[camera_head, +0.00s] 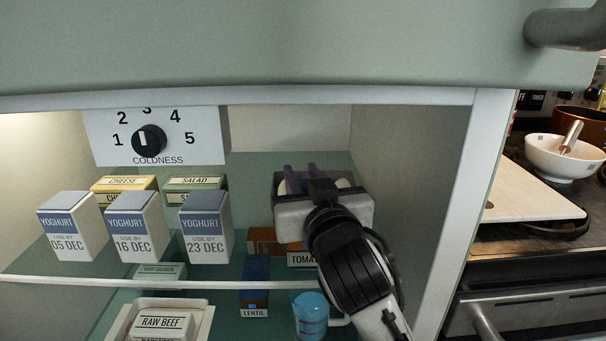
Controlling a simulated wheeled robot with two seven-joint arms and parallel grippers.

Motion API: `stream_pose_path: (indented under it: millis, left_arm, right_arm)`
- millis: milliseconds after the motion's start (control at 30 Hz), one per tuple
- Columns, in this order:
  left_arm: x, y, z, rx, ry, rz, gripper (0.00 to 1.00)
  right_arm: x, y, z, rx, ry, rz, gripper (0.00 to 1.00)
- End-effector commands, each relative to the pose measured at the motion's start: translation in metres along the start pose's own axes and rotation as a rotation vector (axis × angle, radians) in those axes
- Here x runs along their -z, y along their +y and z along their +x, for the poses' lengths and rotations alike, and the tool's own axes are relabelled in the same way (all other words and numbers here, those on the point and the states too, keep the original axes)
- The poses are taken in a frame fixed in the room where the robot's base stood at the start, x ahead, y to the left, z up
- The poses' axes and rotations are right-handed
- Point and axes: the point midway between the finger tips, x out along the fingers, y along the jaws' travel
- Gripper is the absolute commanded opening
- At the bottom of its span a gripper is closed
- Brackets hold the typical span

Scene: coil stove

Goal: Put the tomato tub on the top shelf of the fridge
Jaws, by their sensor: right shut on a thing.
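The tomato tub (301,259) shows below my right gripper inside the fridge. Only part of its front and the start of its label are in sight. The gripper and wrist hide the rest. My right gripper (308,184) is over the right part of the top shelf (120,275) and is shut on the tub. The fingers' contact with the tub is hidden. I cannot tell whether the tub touches the shelf. My left gripper is not in view.
Three yoghurt cartons (206,228) stand left on the top shelf, with cheese (125,184) and salad (195,183) boxes behind. A lentil tub (254,300), blue jug (311,316) and raw beef tray (205,322) are below. The fridge's right wall (430,200) is close to my arm.

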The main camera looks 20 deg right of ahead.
Motion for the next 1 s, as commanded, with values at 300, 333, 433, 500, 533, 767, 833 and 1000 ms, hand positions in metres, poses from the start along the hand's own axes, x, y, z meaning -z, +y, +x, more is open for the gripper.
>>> stream_pose_path:
  millis: [300, 333, 433, 500, 533, 767, 833, 1000]
  left_arm:
    - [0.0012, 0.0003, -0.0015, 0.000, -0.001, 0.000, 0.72]
    - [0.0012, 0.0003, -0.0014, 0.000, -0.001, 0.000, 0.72]
    - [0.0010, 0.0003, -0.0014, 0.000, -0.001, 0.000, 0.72]
    - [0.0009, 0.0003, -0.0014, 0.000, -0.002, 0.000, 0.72]
    - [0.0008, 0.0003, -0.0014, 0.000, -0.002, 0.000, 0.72]
    - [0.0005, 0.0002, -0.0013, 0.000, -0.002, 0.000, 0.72]
    - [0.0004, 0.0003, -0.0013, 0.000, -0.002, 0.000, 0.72]
    - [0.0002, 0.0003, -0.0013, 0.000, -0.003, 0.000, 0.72]
  right_arm:
    - [-0.0001, 0.0002, 0.0001, -0.001, 0.000, 0.000, 0.03]
    - [-0.0001, 0.0002, 0.0001, -0.001, 0.000, 0.000, 0.03]
    - [-0.0001, 0.0001, 0.0000, 0.000, 0.000, 0.000, 0.03]
    - [-0.0001, 0.0001, 0.0000, 0.000, 0.000, 0.000, 0.28]
    - [-0.0001, 0.0001, 0.0000, 0.000, 0.000, 0.000, 0.34]
    - [-0.0002, 0.0001, 0.0000, 0.000, 0.000, 0.000, 0.47]
    - [-0.0004, 0.0001, 0.0001, 0.000, -0.001, 0.000, 0.49]
    - [-0.0004, 0.0001, 0.0001, 0.000, -0.001, 0.000, 0.66]
